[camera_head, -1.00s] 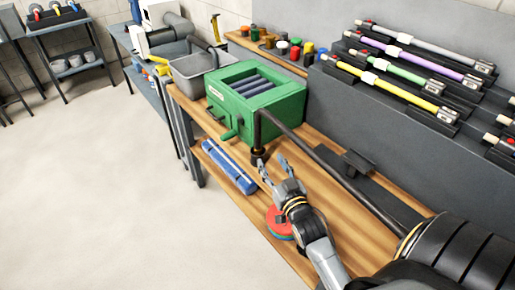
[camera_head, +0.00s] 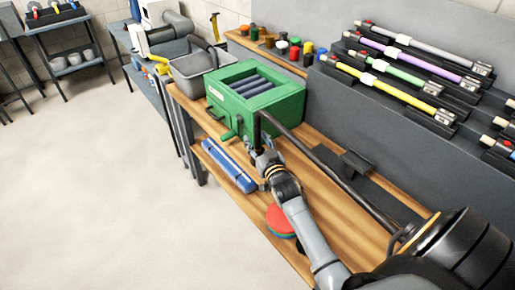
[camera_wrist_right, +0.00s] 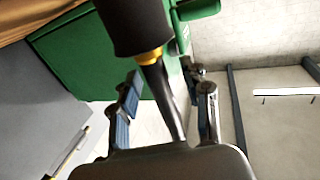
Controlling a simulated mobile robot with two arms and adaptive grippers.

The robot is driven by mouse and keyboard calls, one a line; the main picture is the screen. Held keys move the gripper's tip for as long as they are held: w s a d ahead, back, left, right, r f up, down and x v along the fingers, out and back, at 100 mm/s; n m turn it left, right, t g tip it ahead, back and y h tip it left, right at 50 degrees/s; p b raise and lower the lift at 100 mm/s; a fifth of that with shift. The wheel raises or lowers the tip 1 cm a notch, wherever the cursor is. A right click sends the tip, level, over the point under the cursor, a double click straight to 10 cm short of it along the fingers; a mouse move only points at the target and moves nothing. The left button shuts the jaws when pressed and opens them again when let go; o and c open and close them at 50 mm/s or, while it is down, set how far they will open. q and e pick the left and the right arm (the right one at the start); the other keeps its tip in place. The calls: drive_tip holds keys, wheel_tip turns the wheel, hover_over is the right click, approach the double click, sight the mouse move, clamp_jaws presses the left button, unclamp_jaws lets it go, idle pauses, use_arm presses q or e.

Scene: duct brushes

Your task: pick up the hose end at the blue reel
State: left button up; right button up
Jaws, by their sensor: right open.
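A black hose (camera_head: 337,175) runs along the bench and bends down in front of the green box (camera_head: 255,100). Its hanging end (camera_head: 257,135) is partly hidden by my right gripper (camera_head: 266,157). In the wrist view the hose end shows as a thick black sleeve (camera_wrist_right: 133,25), a brass ring (camera_wrist_right: 148,57) and a grey tapered tip (camera_wrist_right: 170,100). The tip appears between the two fingers of the open right gripper (camera_wrist_right: 163,75), with gaps on both sides. I cannot make out a blue reel. My left gripper is not in view.
A blue slotted bar (camera_head: 228,166) lies at the bench's front edge. A red and teal disc (camera_head: 281,220) is beside my right forearm. A grey bin (camera_head: 187,68) stands behind the green box, and coloured rods (camera_head: 390,86) rest on the stepped rack. Floor at left is clear.

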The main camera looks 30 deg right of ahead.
clamp_jaws()
